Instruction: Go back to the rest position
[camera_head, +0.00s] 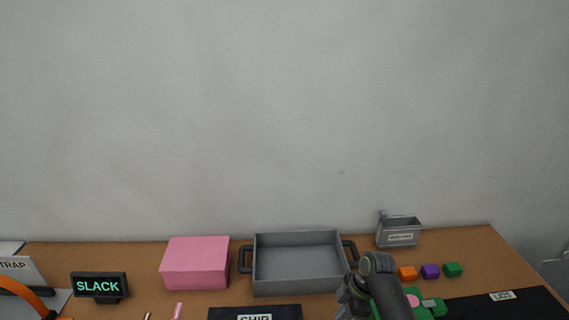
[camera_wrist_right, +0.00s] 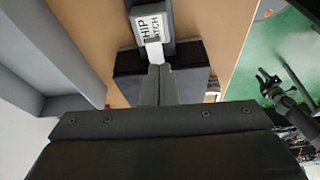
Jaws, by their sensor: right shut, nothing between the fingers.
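My right gripper (camera_wrist_right: 157,72) shows in the right wrist view, its two fingers together with nothing between them. The fingertips appear close to a white tab (camera_wrist_right: 154,54) below a label reading "SHIP" and "LATCH" (camera_wrist_right: 149,28); I cannot tell whether they touch. In the head view my right arm comes up at the bottom, right of centre, and its fingers are not clear there. My left gripper is not in view.
A grey tray (camera_head: 262,278) with dark handles stands mid-table beside a pink box (camera_head: 195,265). A SLACK sign (camera_head: 98,286) is at left.

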